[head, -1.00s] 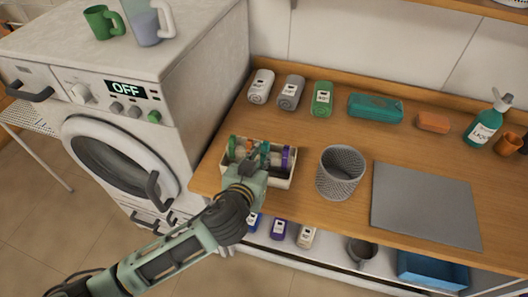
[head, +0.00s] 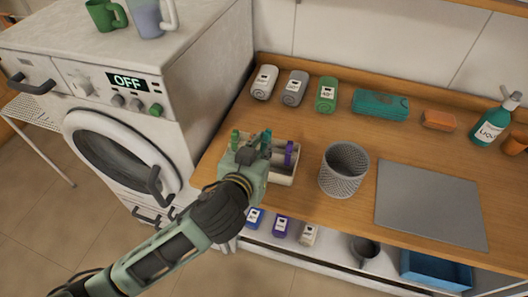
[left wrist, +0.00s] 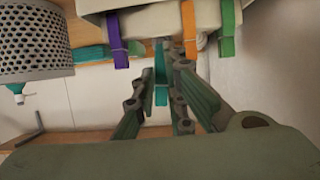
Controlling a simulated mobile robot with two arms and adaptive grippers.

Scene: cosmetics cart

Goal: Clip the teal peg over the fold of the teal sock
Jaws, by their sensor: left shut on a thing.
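My left gripper (head: 252,150) is over the small peg box (head: 284,180) at the counter's left. It is shut on the teal peg (head: 267,139). In the left wrist view the teal peg (left wrist: 160,74) stands between the fingers (left wrist: 162,88), beside the orange peg (left wrist: 188,28). A folded teal bundle (head: 381,104), which looks like the teal sock, lies at the back of the counter, well right of the gripper. My right gripper is not in view.
A green peg (head: 235,139) and a purple peg (head: 289,153) are at the box. A grey mesh cup (head: 344,170) and a grey mat (head: 430,204) stand to the right. Several labelled rolls (head: 294,88) and an orange block (head: 438,120) line the back.

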